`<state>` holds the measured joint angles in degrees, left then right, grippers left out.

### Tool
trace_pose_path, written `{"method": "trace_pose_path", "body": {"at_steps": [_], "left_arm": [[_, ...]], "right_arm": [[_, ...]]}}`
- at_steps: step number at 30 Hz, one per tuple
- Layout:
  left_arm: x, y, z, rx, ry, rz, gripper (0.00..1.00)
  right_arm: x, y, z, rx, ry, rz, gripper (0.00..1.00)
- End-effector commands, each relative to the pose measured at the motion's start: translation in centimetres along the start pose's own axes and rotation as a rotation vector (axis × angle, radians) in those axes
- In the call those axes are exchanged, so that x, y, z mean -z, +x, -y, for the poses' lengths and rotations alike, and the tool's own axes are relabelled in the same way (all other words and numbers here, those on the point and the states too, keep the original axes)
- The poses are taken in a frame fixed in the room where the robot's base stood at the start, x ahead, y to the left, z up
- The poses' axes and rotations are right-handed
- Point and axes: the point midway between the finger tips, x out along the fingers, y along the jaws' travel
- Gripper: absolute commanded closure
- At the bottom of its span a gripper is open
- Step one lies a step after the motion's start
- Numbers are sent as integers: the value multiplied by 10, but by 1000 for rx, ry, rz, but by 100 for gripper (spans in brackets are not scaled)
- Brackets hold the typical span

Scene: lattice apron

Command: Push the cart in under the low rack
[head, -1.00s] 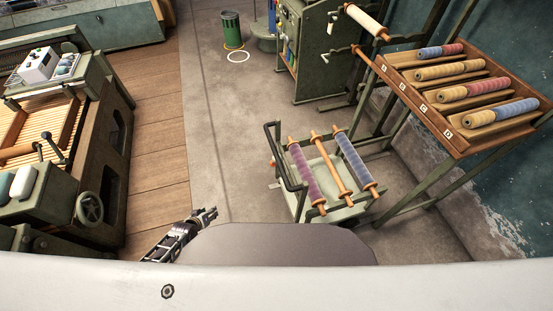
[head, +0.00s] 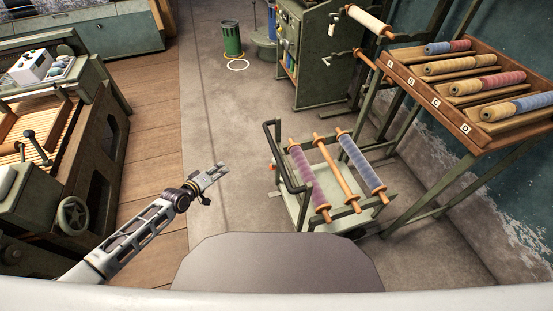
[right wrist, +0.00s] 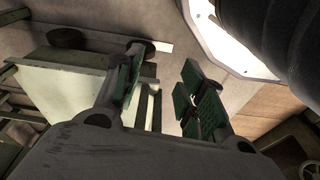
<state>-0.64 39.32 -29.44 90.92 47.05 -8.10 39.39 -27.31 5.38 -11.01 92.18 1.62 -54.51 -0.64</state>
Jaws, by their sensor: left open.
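The cart (head: 306,208) is a green frame with a pale tray, a raised handle on its left and three rollers on top, two wound with purple and blue yarn. It stands on the floor left of the rack (head: 450,128), a slanted wooden board marked A to D on green legs. My left gripper (head: 222,172) is open and empty, left of the cart and apart from it. My right gripper (right wrist: 162,80) is open in the right wrist view; the cart's pale tray (right wrist: 60,88) shows to its left. The right gripper is hidden in the head view.
A green machine (head: 318,75) stands behind the cart, and a green bin (head: 232,38) is at the back by a white floor ring (head: 238,65). A wooden bench (head: 105,155) with a handwheel is on the left. Floor between bench and cart is clear.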

Motion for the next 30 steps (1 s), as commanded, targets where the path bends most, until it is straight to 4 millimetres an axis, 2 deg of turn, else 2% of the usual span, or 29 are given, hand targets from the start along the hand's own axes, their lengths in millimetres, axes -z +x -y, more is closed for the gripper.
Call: {"method": "trace_pose_path", "body": {"at_steps": [8,17,30], "left_arm": [[0,2,-47,-122,-101,23,59],[-9,-8,-98,-239,-218,80,59],[-43,-36,-156,-364,-394,214,59]], "right_arm": [[17,-6,3,8,-1,-13,60],[31,-21,6,16,-4,-26,60],[41,-47,11,28,-9,-42,60]]}}
